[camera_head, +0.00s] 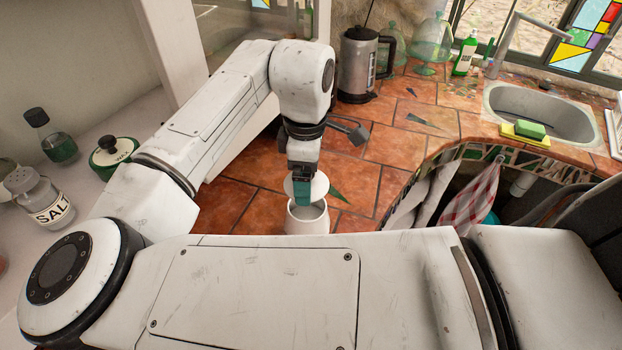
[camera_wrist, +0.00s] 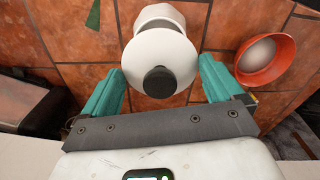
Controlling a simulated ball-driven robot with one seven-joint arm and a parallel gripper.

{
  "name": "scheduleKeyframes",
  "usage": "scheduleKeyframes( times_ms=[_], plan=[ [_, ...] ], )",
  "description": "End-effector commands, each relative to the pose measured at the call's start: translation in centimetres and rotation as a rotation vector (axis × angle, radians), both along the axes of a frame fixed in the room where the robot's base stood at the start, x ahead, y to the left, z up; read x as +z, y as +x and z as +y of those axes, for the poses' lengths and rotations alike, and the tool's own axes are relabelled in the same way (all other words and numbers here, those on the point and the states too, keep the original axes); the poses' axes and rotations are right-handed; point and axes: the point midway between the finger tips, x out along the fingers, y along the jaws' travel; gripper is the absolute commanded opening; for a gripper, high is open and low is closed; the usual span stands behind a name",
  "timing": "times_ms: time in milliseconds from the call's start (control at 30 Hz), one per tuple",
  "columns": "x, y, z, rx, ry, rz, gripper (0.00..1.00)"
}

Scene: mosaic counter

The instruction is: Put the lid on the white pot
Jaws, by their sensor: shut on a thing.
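The white pot (camera_head: 307,224) stands on the terracotta counter, its grey open mouth showing in the head view. The round white lid (camera_head: 319,187) is held above the pot, apart from it. In the wrist view the lid (camera_wrist: 174,42) faces the camera with its black knob (camera_wrist: 160,82), and it covers part of the white pot (camera_wrist: 160,13) behind it. My gripper (camera_head: 303,193) is shut on the lid. Its teal fingers (camera_wrist: 161,75) lie at opposite sides of the lid's rim. The far side of the lid is hidden.
An orange bowl with a pale inside (camera_wrist: 278,66) is right of the lid in the wrist view. A kettle (camera_head: 358,65), a soap bottle (camera_head: 464,54) and a sink (camera_head: 540,108) stand farther back. A salt jar (camera_head: 45,203) is on the left shelf. Tiles right of the pot look clear.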

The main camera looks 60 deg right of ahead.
Motion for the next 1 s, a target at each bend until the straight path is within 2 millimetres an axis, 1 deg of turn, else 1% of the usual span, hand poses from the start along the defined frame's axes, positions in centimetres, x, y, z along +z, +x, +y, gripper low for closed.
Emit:
scheduleKeyframes(
  times_ms=[533, 800, 1000],
  plan=[
    [-4.3, 0.0, 0.1, 0.001, 0.001, -0.001, 0.62],
    [-5.5, -0.1, 0.0, 0.003, 0.000, 0.001, 0.62],
    [-5.6, -0.1, 0.0, 0.003, 0.000, 0.000, 0.62]
  ],
)
